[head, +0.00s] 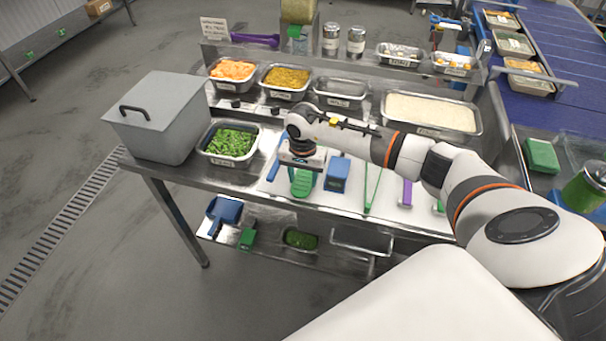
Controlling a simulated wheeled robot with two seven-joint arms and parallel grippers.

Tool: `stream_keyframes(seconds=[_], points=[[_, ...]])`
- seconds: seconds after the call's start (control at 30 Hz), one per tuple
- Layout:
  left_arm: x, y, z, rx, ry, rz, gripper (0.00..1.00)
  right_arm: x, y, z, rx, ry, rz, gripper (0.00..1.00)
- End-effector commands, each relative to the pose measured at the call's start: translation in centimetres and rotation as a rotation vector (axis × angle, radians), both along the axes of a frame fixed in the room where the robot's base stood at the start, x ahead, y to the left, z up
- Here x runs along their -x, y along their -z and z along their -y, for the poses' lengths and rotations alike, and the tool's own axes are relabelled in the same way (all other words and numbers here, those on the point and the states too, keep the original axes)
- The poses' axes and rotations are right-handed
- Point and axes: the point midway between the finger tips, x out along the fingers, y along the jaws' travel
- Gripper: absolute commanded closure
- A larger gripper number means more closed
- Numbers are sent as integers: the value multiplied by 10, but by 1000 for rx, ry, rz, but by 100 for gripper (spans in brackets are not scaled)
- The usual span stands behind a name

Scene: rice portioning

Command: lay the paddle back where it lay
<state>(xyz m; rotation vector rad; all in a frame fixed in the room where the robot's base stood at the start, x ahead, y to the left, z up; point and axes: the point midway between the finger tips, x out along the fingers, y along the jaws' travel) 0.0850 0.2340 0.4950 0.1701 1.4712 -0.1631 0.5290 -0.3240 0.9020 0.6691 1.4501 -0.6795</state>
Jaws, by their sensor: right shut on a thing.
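The green paddle (302,184) is upright or tilted just under my right gripper (301,166), at the white mat (325,203) along the front of the steel table. My right gripper is shut on it, and its fingers and the top of the paddle are mostly hidden by the wrist. I cannot tell whether the paddle touches the mat. My left gripper is not in view.
On the mat, a blue block (338,175) stands close to the right of the paddle, with green tongs (371,188) and a purple tool (406,192) farther right. Greens (230,142) and a lidded grey box (163,115) stand left. A rice pan (431,112) is behind.

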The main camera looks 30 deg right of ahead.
Motion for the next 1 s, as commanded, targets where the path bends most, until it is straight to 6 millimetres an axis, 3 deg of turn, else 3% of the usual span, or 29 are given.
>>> stream_keyframes(seconds=[0.27,0.3,0.43,0.77,1.0], points=[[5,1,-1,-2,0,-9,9,0,0,0,-1,0,1,87],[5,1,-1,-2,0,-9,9,0,0,0,-1,0,1,46],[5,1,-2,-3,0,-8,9,0,0,0,-1,0,1,25],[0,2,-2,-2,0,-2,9,0,-2,0,-1,0,1,25],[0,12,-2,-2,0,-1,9,-1,-38,0,0,-1,6,25]])
